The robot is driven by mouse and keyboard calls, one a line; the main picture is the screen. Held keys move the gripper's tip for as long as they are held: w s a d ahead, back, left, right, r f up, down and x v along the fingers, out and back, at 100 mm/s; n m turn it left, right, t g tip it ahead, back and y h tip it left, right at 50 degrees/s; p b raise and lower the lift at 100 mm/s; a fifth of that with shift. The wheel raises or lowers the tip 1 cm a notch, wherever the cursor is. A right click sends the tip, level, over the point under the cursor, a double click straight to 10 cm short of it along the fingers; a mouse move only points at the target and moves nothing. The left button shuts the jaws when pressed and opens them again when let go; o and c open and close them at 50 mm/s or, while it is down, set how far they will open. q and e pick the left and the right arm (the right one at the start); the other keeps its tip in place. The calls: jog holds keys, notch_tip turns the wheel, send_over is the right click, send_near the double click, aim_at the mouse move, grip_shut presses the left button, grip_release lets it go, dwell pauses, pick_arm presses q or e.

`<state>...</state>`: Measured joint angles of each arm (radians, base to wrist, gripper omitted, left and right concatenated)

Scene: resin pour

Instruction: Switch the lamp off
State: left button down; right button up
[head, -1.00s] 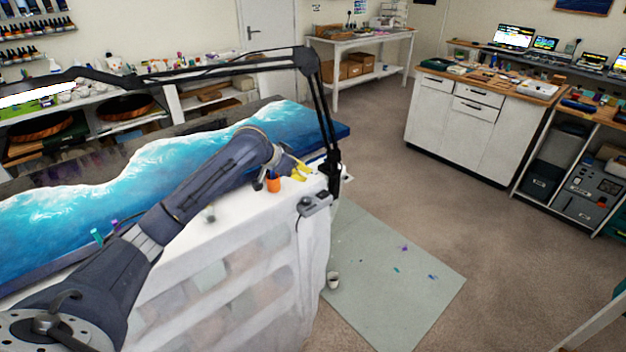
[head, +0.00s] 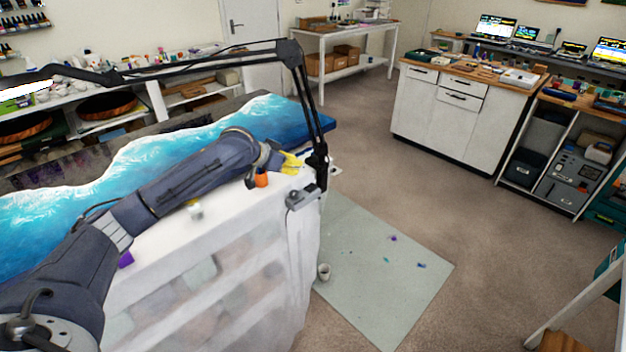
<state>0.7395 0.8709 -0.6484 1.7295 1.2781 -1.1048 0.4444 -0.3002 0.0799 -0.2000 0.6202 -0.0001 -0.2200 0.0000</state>
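The lamp (head: 295,66) is a black jointed arm standing at the table's right end. Its boom runs left to a bright white, lit head (head: 22,84) at the left edge. A grey box with a knob (head: 303,197) sits on the table's right front corner, near the lamp's foot. My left arm reaches in from the lower left. Its gripper (head: 272,160) is over the far right of the table, left of the lamp's foot, beside yellow gloves or cloth (head: 291,162) and an orange cup (head: 261,180). Its fingers are too small to read. My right gripper is out of view.
A blue-and-white resin slab (head: 150,160) lies on the white-draped table (head: 215,265). A white cabinet (head: 440,110) stands beyond open floor.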

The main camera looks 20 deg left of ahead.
pick_arm(q)
send_over(312, 186)
notch_tip(312, 186, down, 7)
jog(key=shift+d+f, duration=0.1)
jog(key=shift+f, duration=0.1)
jog(key=shift+w+f, duration=0.15)
jog(key=shift+f, duration=1.2)
